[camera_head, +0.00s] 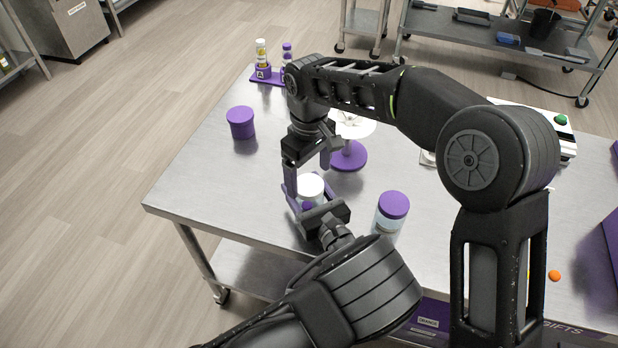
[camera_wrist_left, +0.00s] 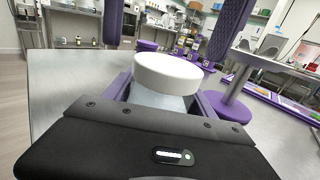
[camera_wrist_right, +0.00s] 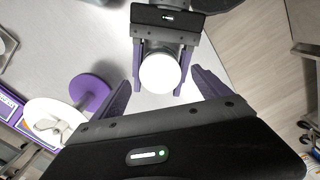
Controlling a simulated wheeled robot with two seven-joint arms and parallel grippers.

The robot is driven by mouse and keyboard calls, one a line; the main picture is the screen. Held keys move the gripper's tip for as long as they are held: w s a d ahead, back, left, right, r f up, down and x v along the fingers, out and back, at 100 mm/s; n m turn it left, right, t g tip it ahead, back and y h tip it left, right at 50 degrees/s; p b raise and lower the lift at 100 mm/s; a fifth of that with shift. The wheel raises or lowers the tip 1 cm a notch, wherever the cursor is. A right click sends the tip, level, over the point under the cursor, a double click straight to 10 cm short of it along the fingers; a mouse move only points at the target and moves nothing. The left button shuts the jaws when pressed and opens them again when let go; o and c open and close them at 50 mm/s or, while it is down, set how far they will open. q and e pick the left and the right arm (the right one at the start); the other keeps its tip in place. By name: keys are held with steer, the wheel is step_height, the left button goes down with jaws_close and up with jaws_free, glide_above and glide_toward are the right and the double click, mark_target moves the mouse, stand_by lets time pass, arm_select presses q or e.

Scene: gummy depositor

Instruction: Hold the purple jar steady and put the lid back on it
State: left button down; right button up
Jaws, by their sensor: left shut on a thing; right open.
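A pale jar (camera_wrist_left: 165,98) with a white lid (camera_head: 311,186) on top stands upright at the table's near left. Its body looks pale rather than purple, and is mostly hidden by the fingers. My left gripper (camera_head: 309,198) is shut around the body, below the lid, which also shows in the left wrist view (camera_wrist_left: 167,72). My right gripper (camera_head: 308,176) is open and points down above the lid. In the right wrist view the lid (camera_wrist_right: 160,73) lies between its spread fingers, apart from both. I cannot tell whether the lid is fully seated.
A purple-lidded jar (camera_head: 391,210) stands right of my left gripper. A purple tub (camera_head: 241,122) stands at the left. A purple-based stand (camera_head: 347,157) is just behind my right gripper. A rack of small bottles (camera_head: 266,77) is at the back. The table's front left is clear.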

mark_target(309, 198)
step_height(309, 198, up, 10)
steer(key=shift+f, duration=0.15)
stand_by(0.3)
arm_select(q)
steer(key=shift+c, duration=1.1)
jaws_free()
steer(key=shift+b+v, duration=0.85)
steer(key=shift+v, duration=3.1)
arm_select(e)
steer(key=shift+f, duration=0.9)
